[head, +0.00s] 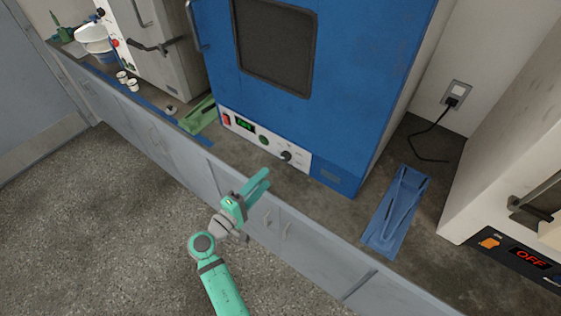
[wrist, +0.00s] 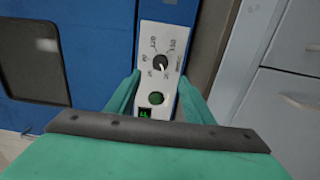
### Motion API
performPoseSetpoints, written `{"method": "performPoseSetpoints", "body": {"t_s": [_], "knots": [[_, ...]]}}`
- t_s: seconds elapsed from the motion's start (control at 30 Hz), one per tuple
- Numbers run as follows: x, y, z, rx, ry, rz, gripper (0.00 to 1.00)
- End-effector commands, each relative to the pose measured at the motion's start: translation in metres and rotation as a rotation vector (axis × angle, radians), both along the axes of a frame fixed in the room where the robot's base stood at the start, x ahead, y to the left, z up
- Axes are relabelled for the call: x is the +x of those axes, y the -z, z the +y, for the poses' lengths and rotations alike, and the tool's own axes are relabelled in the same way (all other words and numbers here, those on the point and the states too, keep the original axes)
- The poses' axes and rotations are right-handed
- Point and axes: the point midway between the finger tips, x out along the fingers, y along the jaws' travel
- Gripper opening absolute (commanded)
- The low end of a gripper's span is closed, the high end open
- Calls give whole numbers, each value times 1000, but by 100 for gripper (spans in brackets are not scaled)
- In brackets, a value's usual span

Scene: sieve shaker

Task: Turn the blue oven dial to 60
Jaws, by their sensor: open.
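The blue oven (head: 340,100) stands on the counter in the head view, with a dark window in its door and a white control panel along its lower front. Its black dial (head: 286,156) sits at the right of that panel. In the wrist view the dial (wrist: 160,63) is near the top middle, with a white pointer mark and small printed numbers around it, too blurred to read surely. My gripper (head: 262,183) is open and empty in front of the panel, apart from the dial. In the wrist view its green fingers (wrist: 160,95) lie either side of the panel.
The panel also bears a green button (head: 263,140), a lit green display (head: 244,125) and a red switch (head: 226,119). A blue tray (head: 398,212) lies on the counter to the right. A green holder (head: 197,115) is to the left. An appliance reading OFF (head: 530,258) stands far right.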

Motion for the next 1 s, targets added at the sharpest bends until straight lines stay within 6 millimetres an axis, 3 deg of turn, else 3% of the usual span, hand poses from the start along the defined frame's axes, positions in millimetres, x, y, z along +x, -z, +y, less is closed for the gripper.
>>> {"method": "performPoseSetpoints", "body": {"t_s": [0.6,1.0], "knots": [[75,0,-55,1,0,1,48],[84,1,-61,2,-1,1,48]]}}
